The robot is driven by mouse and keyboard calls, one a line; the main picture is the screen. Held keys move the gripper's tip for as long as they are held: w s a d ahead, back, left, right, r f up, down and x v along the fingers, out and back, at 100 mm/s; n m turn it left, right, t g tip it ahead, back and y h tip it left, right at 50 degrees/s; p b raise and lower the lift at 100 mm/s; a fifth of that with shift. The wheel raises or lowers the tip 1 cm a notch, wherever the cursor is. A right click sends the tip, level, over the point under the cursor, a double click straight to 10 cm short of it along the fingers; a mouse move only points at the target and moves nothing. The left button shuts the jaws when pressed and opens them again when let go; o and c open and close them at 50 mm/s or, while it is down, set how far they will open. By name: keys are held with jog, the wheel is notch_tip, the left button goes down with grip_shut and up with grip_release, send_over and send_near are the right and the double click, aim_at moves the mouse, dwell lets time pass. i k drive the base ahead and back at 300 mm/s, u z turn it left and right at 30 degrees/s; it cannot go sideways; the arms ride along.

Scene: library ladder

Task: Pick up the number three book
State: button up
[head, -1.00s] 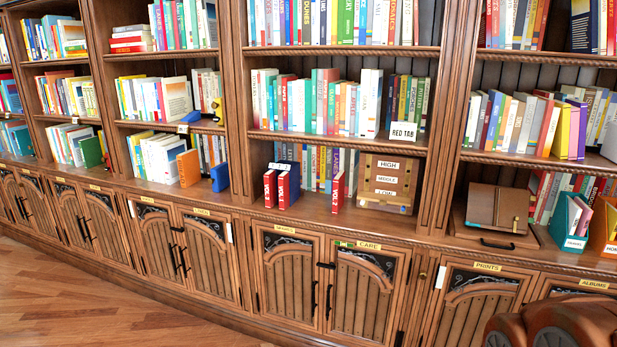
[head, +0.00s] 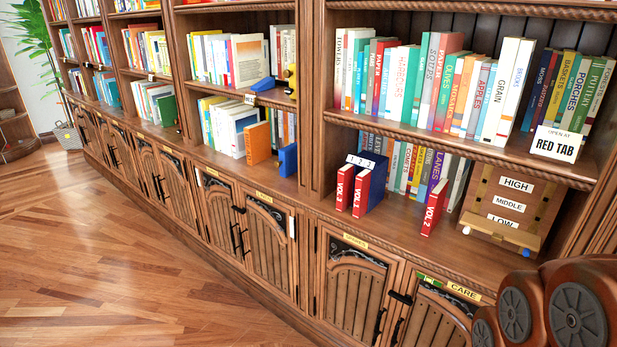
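Three red volumes stand on the lower shelf of the bookcase. Two stand close together at the left, under a white "1 2 3" label (head: 361,162). The VOL. 2 book (head: 434,208) stands apart to the right, tilted a little. My gripper is out of view; only part of my arm shows at the lower right.
A wooden HIGH/MIDDLE/LOW board (head: 508,208) stands right of the red books. A RED TAB card (head: 556,143) sits on the shelf above. Blue (head: 288,160) and orange (head: 258,143) books stand further left. Cabinets (head: 355,285) lie below; the wooden floor (head: 120,260) at left is clear.

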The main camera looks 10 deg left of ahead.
aim_at(345, 175)
jog(key=u, duration=0.95)
jog(key=i, duration=0.9)
jog(key=u, duration=0.9)
